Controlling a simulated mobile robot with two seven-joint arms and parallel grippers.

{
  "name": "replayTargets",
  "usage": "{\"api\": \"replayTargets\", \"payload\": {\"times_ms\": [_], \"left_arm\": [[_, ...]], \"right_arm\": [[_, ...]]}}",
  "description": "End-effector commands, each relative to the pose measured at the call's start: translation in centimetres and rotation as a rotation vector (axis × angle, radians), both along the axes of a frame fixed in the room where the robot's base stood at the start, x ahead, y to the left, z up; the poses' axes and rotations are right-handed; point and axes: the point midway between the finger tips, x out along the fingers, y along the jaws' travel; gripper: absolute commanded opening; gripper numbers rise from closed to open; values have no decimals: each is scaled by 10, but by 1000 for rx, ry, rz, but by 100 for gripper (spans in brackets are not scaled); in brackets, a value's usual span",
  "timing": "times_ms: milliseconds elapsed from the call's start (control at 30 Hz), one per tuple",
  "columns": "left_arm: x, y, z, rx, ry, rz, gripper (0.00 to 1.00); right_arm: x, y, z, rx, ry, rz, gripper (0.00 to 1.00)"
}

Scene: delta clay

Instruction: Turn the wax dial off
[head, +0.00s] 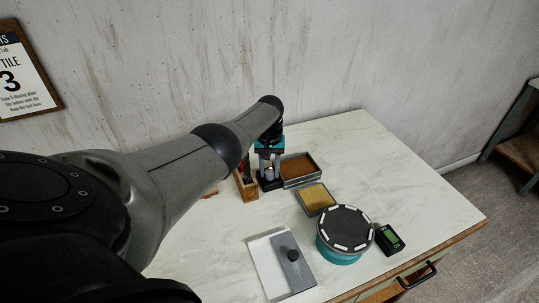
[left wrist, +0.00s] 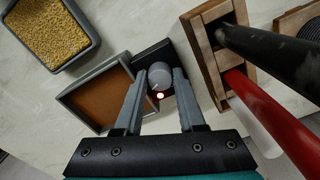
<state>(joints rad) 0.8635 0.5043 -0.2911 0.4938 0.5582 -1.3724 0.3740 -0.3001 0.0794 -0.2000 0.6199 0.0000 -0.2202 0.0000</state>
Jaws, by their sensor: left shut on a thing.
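The wax dial (left wrist: 159,74) is a grey round knob on a dark box (left wrist: 150,52), seen in the left wrist view. A small light (left wrist: 160,96) glows white and red just below the knob. My left gripper (head: 268,172) reaches down over the box at the back of the table. Its two fingers stand on either side of the knob and are shut on it. The dial's markings cannot be read. My right gripper is in neither view.
A grey tray with brown content (head: 297,167) adjoins the box. A wooden holder with black and red handles (head: 246,184) stands at its other side.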

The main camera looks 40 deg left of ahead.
Motion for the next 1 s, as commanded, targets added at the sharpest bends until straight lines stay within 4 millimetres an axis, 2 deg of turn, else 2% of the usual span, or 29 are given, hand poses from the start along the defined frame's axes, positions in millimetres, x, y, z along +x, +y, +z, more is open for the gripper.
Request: {"api": "replayTargets", "payload": {"times_ms": [333,1000], "left_arm": [[2,0,2,0,-5,329,0],[2,1,2,1,-7,942,0]], "right_arm": [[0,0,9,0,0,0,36],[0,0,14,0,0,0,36]]}}
